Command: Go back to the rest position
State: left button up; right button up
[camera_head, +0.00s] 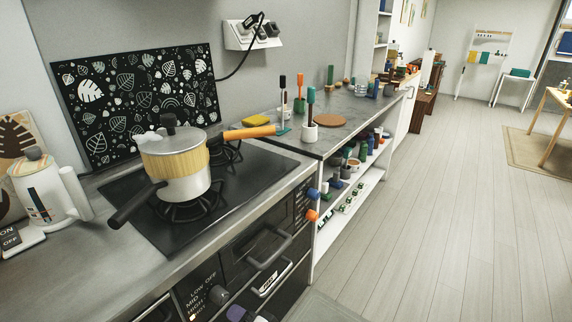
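Neither of my grippers shows in the head view, and no arm of mine can be made out. The view looks along the kitchenette counter. A lidded pot (180,178) with a yellow band and a dark handle stands on the front burner of the black stovetop (258,177). An orange handle (250,132) sticks out to the right behind the pot; what it joins is hidden.
A white kettle (48,190) stands on the counter at the left. Orange and blue knobs and an oven handle (270,251) stick out from the stove front. A white shelf (352,190) with several small items stands beyond. The wooden floor (440,220) at right is clear.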

pick_arm(q)
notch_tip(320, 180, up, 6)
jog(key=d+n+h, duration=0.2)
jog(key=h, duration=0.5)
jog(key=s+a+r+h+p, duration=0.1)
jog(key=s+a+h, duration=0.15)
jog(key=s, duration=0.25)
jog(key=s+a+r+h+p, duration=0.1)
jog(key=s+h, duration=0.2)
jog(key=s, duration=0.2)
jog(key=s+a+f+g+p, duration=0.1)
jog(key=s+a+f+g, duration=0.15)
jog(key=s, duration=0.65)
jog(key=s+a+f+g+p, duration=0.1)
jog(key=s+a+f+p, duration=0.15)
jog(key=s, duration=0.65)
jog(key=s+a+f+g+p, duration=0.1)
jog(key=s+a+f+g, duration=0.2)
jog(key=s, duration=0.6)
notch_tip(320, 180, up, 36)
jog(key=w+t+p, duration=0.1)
jog(key=p, duration=3.5)
jog(key=shift+p, duration=0.3)
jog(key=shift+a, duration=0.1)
